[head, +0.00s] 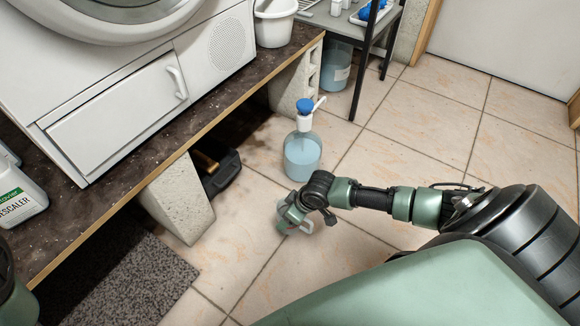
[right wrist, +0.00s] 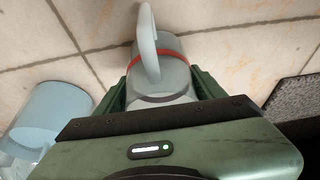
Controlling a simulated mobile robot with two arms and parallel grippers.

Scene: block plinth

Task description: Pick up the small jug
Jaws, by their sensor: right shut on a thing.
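The small jug (right wrist: 175,75) is grey with a red band and a pale curved handle. In the right wrist view it sits between the two green fingers of my right gripper (right wrist: 160,92), which is shut on it. In the head view my right gripper (head: 294,214) is low over the tiled floor and largely covers the jug (head: 306,227). I cannot tell whether the jug touches the floor. My left gripper is not in view.
A pump bottle of blue liquid (head: 302,155) stands on the floor just behind the gripper. A bench on concrete blocks (head: 180,199) bears a white machine (head: 118,115) at left. A dark mat (head: 137,283) lies at lower left. Tiles at right are clear.

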